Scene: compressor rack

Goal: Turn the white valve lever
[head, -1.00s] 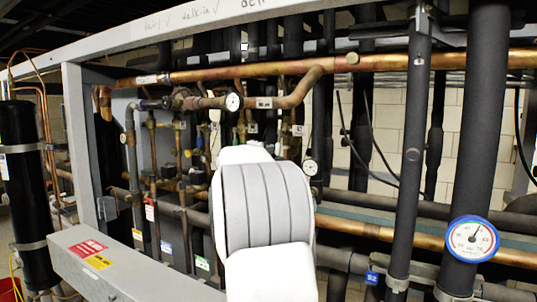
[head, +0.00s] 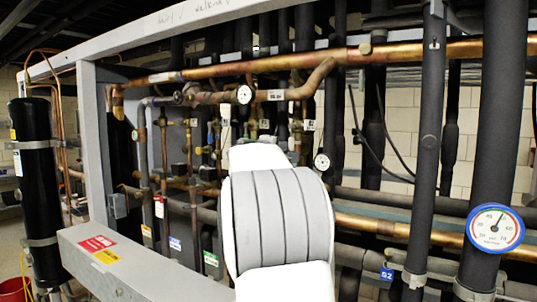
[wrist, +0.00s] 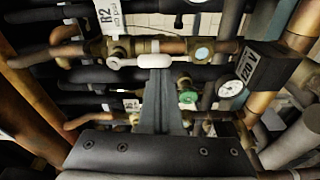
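The white valve lever (wrist: 128,63) shows in the wrist view, lying across the picture just above the centre. It sits beside a brass valve on a copper pipe (wrist: 170,46). My gripper (wrist: 160,76) reaches up from the bottom of the wrist view, its two dark fingers close together. Their tips end at the right part of the lever, overlapping it in the picture; whether they touch it is unclear. I see nothing clearly held between the fingers. In the head view my white and grey arm hides the gripper and the lever.
Copper and black pipes crowd around. A dark "120 V" box (wrist: 262,72) and a small gauge (wrist: 229,89) stand right of my gripper. In the head view, a grey frame beam (head: 140,272) crosses the lower left, and a blue-rimmed gauge (head: 495,229) is at the right.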

